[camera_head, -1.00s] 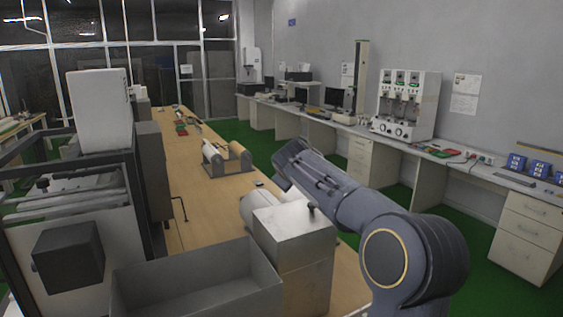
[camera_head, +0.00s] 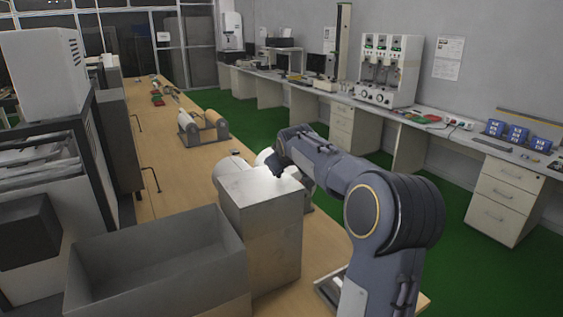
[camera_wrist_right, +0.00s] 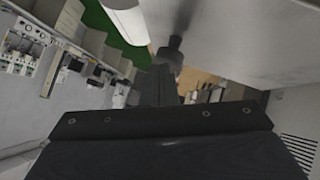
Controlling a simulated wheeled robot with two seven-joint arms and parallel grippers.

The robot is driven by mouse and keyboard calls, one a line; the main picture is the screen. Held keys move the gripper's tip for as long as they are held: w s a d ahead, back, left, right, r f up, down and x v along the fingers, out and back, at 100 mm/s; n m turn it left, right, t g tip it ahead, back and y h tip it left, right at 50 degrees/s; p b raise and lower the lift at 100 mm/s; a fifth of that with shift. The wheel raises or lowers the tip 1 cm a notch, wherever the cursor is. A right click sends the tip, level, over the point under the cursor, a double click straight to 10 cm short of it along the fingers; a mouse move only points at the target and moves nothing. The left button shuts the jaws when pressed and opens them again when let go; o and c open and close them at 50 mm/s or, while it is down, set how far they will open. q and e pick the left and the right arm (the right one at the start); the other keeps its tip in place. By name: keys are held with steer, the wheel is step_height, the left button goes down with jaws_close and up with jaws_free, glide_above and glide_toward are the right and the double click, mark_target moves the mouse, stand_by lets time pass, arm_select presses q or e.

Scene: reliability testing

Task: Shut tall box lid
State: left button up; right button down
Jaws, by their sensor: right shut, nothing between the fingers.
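The tall metal box (camera_head: 272,245) stands on the wooden bench in the head view. Its lid (camera_head: 250,192) lies about level over the top, and I see no clear gap under it. My right gripper (camera_head: 277,168) is at the far right part of the lid, partly hidden by my arm. In the right wrist view the shut, empty fingers (camera_wrist_right: 175,45) are close to a smooth grey surface (camera_wrist_right: 235,35), which seems to be the box. I cannot tell whether they touch it. My left gripper is not in view.
An open grey bin (camera_head: 160,255) stands in front and left of the box. White rollers (camera_head: 235,170) lie behind the box. A rack with two cylinders (camera_head: 203,126) is farther along the bench. A dark-framed machine (camera_head: 45,170) fills the left side.

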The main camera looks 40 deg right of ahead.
steer(key=shift+f, duration=0.35)
steer(key=s+a+r+p, duration=0.1)
steer(key=s+a+r, duration=0.1)
steer(key=s+r, duration=0.5)
steer(key=shift+s+r, duration=0.15)
steer(key=shift+r, duration=2)
steer(key=s+a+f+g+y, duration=0.1)
steer(key=s+a+f+y, duration=0.2)
steer(key=s+a+f, duration=0.4)
steer(key=s+a+f+g+y, duration=0.1)
steer(key=s+a+f+y, duration=0.2)
steer(key=s+a+f, duration=0.5)
steer(key=s+a+f+m+g+y, duration=0.1)
steer(key=s+a+f+y, duration=0.2)
steer(key=a, duration=1.5)
steer(key=s+f, duration=0.4)
steer(key=s, duration=0.2)
steer(key=shift+f, duration=0.4)
